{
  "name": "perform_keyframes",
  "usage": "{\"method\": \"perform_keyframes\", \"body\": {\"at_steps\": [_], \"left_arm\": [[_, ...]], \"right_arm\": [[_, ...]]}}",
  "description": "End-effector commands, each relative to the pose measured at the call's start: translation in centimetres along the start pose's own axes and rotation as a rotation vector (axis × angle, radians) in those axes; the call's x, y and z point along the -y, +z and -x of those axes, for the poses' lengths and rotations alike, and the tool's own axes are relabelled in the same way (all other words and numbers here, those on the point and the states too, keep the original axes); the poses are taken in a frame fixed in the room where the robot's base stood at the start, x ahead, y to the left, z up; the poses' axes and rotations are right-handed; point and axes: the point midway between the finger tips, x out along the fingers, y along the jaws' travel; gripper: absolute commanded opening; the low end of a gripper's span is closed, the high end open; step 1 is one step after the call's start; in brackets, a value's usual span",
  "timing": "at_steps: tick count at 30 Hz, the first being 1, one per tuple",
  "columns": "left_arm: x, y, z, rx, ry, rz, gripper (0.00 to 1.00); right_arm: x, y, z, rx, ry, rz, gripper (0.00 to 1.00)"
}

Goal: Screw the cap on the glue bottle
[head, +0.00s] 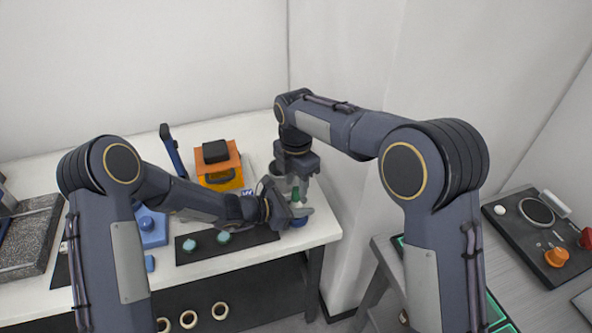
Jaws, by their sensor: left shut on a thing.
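My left gripper (298,210) reaches in from the left at the right end of the white table and is shut on a small bottle. The bottle's blue lower part (299,223) shows just under the fingers; the rest is mostly hidden by them. A small green part (296,194), which looks like the cap or bottle top, stands upright above the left fingers. My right gripper (297,181) points straight down directly over it. Its fingertips are too small and overlapped to tell whether they grip the green part, or whether the green part touches the bottle.
An orange box (219,166) with a black top stands behind on the white table (255,128). A dark mat (205,247) with two teal round pieces lies in front. A blue block (152,228) and granite plate (30,240) are left. A dark tray (510,222) is far right.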

Motion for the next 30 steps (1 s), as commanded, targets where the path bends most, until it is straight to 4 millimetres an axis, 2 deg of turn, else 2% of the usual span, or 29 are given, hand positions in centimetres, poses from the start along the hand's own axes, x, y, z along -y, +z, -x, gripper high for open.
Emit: {"method": "perform_keyframes", "body": {"at_steps": [3,9,19,27,30], "left_arm": [[0.0,0.0,0.0,0.0,0.0,0.0,0.0],[0.0,0.0,0.0,0.0,0.0,0.0,0.0],[0.0,0.0,0.0,0.0,0.0,0.0,0.0],[0.0,0.0,0.0,0.0,0.0,0.0,0.0],[0.0,0.0,0.0,0.0,0.0,0.0,0.0]], "right_arm": [[0.1,0.0,-1.9,0.001,-0.003,0.0,0.38],[0.0,0.0,-3.5,0.0,0.0,0.0,0.38],[0.0,0.0,-3.7,0.0,0.001,0.0,0.38],[0.0,0.0,-3.7,0.001,0.001,-0.001,0.03],[0.0,0.0,-3.7,0.001,0.001,-0.001,0.0]]}}
